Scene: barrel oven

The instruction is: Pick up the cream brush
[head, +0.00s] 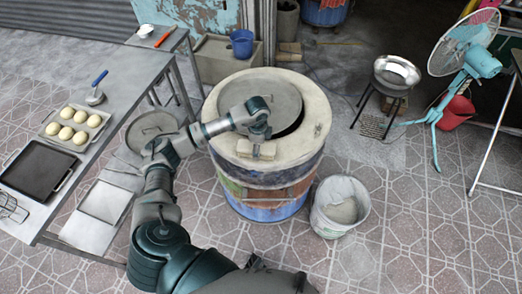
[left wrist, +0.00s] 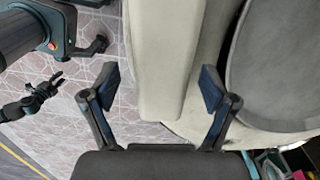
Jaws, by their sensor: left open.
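A cream block (head: 256,150), which looks like the cream brush, lies on the near rim of the barrel oven (head: 316,125). I cannot make out bristles. My left gripper (head: 258,130) is over the rim just behind the block. In the left wrist view a long pale cream piece (left wrist: 165,60), apparently the same block, extends between the two open fingers of my left gripper (left wrist: 160,90). Clear gaps show on both sides, so it is not gripped. My right gripper is outside the head view; a dark jointed hand (left wrist: 35,100) at the left of the wrist view may be it.
A round grey lid (head: 272,98) covers most of the oven mouth. The table (head: 120,80) at left holds a bun tray (head: 74,127), a black tray (head: 36,168) and a blue-handled tool (head: 98,88). A white bucket (head: 340,205) stands right of the oven. A fan (head: 467,45) stands further right.

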